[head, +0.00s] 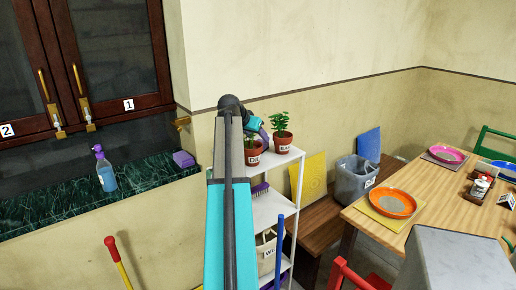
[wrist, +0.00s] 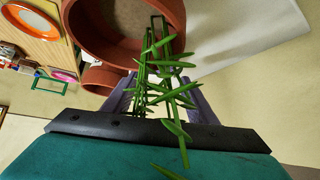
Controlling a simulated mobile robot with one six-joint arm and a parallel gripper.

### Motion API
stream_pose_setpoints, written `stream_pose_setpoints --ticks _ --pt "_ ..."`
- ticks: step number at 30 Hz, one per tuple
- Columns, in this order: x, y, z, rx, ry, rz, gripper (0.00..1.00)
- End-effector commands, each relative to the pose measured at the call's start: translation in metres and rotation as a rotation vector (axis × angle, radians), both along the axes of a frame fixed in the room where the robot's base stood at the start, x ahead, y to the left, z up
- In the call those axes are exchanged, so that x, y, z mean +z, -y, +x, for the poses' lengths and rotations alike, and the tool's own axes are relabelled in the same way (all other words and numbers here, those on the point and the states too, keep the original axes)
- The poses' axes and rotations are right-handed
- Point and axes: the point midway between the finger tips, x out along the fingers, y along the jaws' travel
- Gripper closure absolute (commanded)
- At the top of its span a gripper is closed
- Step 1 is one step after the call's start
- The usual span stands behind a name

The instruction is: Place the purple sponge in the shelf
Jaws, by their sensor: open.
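The purple sponge (head: 183,159) lies on the green marble counter (head: 130,185), near its right end by the wall. The white shelf (head: 270,210) stands right of the counter and is partly hidden by my arm. My gripper (head: 264,133) is over the top of the shelf, beside the two potted plants. In the wrist view, my gripper (wrist: 158,88) is open, with purple fingers either side of green plant leaves (wrist: 165,85). The leaves come from a terracotta pot (wrist: 125,25); I cannot tell whether the fingers touch them. The sponge is not in the wrist view.
A potted plant (head: 282,137) stands on the shelf top. A purple-bristled brush (head: 260,189) and a bin (head: 266,250) are on lower levels. A spray bottle (head: 105,170) stands on the counter. A wooden bench (head: 310,220), grey bin (head: 354,180) and dining table (head: 450,190) are right.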

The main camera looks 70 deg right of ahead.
Motion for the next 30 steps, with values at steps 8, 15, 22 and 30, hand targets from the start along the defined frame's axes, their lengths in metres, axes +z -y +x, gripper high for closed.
stream_pose_setpoints --ticks 8,15,22,30 --pt "0.000 0.000 0.000 0.000 0.000 0.000 0.48" --pt "-0.007 0.007 -0.003 -0.002 -0.001 0.001 0.48" --pt "-0.026 0.022 -0.006 -0.002 0.000 0.002 0.48" --pt "-0.039 0.034 -0.008 -0.001 0.000 0.000 0.48"
